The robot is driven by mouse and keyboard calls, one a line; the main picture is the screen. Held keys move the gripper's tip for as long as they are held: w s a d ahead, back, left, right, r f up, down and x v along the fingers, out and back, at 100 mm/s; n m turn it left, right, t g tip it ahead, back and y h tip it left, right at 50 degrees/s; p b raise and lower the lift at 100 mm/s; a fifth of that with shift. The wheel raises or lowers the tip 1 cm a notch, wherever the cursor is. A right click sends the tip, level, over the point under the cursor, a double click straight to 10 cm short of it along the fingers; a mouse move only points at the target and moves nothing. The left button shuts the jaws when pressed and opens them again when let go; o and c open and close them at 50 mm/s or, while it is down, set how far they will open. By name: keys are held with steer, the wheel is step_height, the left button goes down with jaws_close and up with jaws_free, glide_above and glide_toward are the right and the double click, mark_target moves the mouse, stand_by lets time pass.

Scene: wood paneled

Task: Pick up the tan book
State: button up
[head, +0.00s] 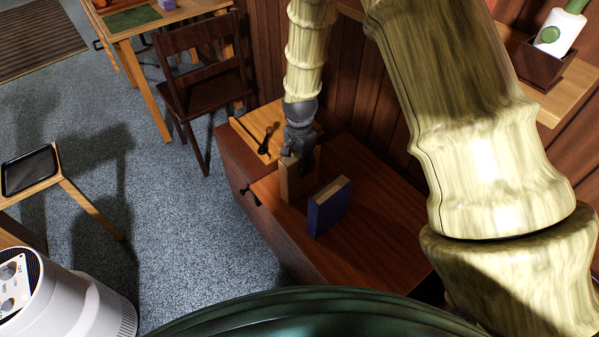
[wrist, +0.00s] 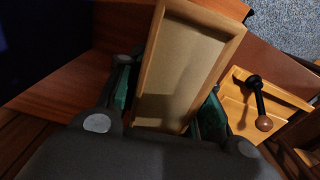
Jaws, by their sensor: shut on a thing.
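The tan book (head: 290,181) stands upright on the reddish-brown cabinet top (head: 375,225) in the head view, or very close above it; I cannot tell which. My gripper (head: 300,150) is over its upper end, pointing down. In the wrist view the tan book (wrist: 180,70) lies between the two fingers of my gripper (wrist: 167,97), with a lighter border around its tan face. The gripper is shut on the book. The fingers and palm hide its near end.
A blue book (head: 329,207) stands upright just right of the tan book. A light wooden board (head: 250,126) with a dark, knob-ended object (head: 265,140) lies behind. A dark chair (head: 203,85) stands behind left. The cabinet's front right part is clear.

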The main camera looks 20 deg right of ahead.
steer(key=s+a+r, duration=0.2)
steer(key=s+a, duration=0.2)
steer(key=s, duration=0.2)
steer(key=s+a+r, duration=0.3)
steer(key=s+a, duration=0.1)
steer(key=s, duration=0.3)
steer(key=shift+s+a+b, duration=0.25)
steer(key=shift+a+b, duration=0.1)
steer(key=shift+b, duration=0.1)
